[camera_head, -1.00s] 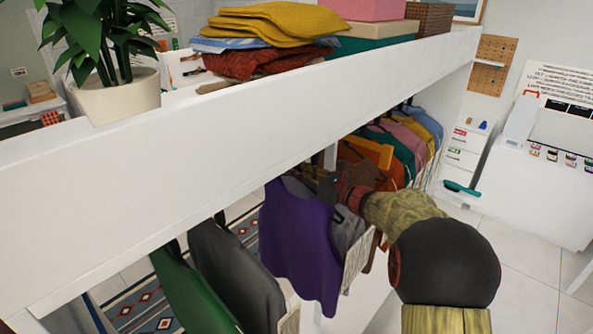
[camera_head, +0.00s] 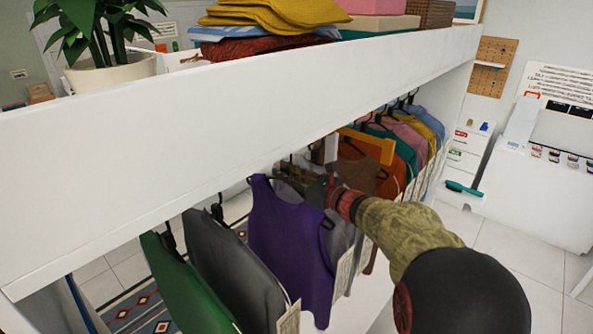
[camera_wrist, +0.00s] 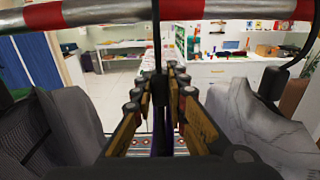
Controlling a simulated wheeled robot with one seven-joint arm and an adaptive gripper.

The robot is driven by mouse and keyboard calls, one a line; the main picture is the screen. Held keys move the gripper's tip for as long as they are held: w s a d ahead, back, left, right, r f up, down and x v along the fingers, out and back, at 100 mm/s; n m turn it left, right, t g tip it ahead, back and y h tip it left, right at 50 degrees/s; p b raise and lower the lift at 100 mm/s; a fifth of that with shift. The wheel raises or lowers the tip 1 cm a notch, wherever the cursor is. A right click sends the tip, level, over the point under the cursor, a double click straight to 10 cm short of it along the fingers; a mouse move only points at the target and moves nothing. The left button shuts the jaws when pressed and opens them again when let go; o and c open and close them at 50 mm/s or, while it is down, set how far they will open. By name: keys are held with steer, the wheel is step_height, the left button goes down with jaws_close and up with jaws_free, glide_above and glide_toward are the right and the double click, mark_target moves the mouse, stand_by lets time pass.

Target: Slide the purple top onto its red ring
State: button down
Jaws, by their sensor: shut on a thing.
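The purple top (camera_head: 290,240) hangs from my gripper (camera_head: 300,172) below the white shelf, between a black and a grey garment. In the wrist view, the fingers of my gripper (camera_wrist: 158,105) are shut on the top's dark hanger stem (camera_wrist: 157,60). A strip of purple shows below the fingers. The stem rises across the metal rail; I cannot tell whether its hook rests on it. The rail carries a red ring (camera_wrist: 45,16) at left and another red ring (camera_wrist: 290,8) at right. The shelf hides the rail in the head view.
Black (camera_head: 232,265) and green (camera_head: 180,280) garments hang in front of the purple top. A grey garment (camera_wrist: 250,120) hangs close at right in the wrist view. An orange hanger (camera_head: 367,145) and several coloured tops hang farther back. The white shelf (camera_head: 200,130) lies above.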

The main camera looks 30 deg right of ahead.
steer(key=s+a+b, duration=0.3)
steer(key=a+b, duration=0.4)
steer(key=a, duration=0.2)
steer(key=shift+s+a, duration=0.25)
steer(key=shift+a, duration=0.15)
steer(key=c, duration=1.7)
jaws_free()
steer(key=shift+d, duration=0.15)
steer(key=v, duration=1.2)
